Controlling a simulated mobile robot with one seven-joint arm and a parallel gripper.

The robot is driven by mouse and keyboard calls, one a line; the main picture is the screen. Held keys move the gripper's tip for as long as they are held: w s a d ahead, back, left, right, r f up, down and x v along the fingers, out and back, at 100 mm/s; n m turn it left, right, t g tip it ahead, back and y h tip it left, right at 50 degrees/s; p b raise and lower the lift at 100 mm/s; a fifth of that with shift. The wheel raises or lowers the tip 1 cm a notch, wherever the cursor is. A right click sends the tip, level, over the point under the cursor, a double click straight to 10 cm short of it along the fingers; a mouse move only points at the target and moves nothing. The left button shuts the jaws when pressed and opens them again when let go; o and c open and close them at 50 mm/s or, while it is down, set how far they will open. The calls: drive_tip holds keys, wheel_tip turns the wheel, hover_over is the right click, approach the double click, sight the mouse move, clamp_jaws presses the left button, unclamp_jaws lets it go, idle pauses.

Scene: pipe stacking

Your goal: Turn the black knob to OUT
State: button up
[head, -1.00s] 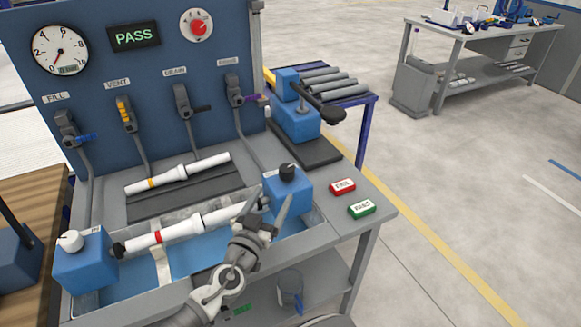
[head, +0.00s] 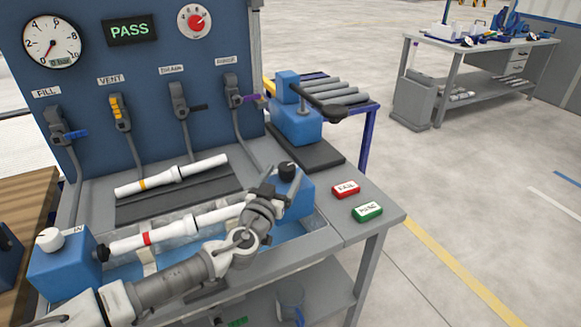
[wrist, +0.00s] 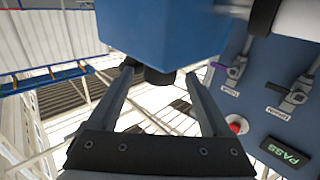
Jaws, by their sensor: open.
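The black knob (head: 288,169) sits on top of the right blue block (head: 303,192) at the end of the water trough. My gripper (head: 282,174) is open at this knob, with one finger to each side of it. In the wrist view, which is upside down, the knob (wrist: 159,77) hangs below the blue block (wrist: 165,30) between my fingertips (wrist: 161,72). A gap shows beside the knob, and neither finger clearly touches it. No OUT marking can be read, so I cannot tell the knob's setting.
A white pipe with a red band (head: 180,231) lies across the trough, left of my gripper. A white knob (head: 49,238) tops the left block. Red (head: 345,189) and green (head: 367,211) labelled blocks lie to the right. The panel sign (head: 130,29) reads PASS.

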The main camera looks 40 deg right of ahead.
drive_tip(key=shift+x, duration=3.05)
clamp_jaws()
